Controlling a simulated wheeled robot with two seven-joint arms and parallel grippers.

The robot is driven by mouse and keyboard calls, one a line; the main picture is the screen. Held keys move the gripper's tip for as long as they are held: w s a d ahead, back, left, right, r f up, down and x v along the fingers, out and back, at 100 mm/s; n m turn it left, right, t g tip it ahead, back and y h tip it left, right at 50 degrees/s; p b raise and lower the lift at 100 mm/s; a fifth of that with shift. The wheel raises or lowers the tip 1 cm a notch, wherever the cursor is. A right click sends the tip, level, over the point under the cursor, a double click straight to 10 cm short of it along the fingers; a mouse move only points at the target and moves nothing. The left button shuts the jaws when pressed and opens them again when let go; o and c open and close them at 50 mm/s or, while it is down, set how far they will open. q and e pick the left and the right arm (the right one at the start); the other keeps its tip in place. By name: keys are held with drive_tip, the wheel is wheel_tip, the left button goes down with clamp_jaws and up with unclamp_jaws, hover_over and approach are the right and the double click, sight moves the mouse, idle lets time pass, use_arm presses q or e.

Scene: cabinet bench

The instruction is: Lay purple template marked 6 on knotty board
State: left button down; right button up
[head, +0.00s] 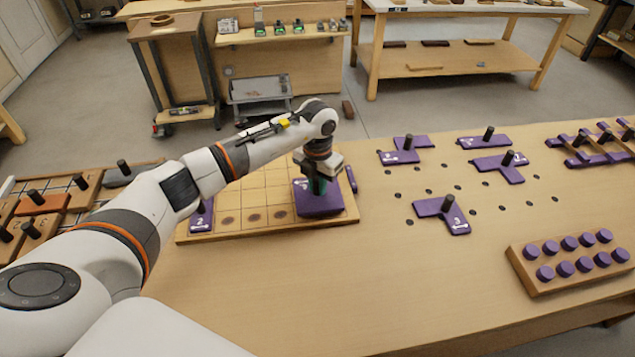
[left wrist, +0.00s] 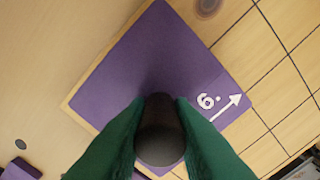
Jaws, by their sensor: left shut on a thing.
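The purple template marked 6 (head: 318,205) is at the near right corner of the knotty board (head: 250,186), a light board with grid lines and dark knots. In the left wrist view the template (left wrist: 150,55) shows its white 6 and arrow, with a thin strip of board along its outer edge. My left gripper (head: 317,184) points down, and its green fingers (left wrist: 160,130) are shut on the template's dark peg. The template looks flat on or just above the board; I cannot tell if it touches.
A purple template marked 2 (head: 201,218) is at the board's left end. Purple template 3 (head: 445,212) and several others lie to the right among dark holes. A block of purple pegs (head: 575,262) stands front right. The front of the bench is clear.

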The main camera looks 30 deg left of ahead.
use_arm(q)
drive_tip(key=shift+f, duration=0.3)
idle(0.5)
drive_tip(key=shift+f+b, duration=0.35)
drive_tip(key=shift+b, duration=0.2)
drive_tip(key=shift+f, duration=0.15)
idle(0.9)
drive_tip(key=c, duration=1.2)
unclamp_jaws()
drive_tip(key=shift+o, duration=0.6)
drive_tip(key=shift+o, duration=1.4)
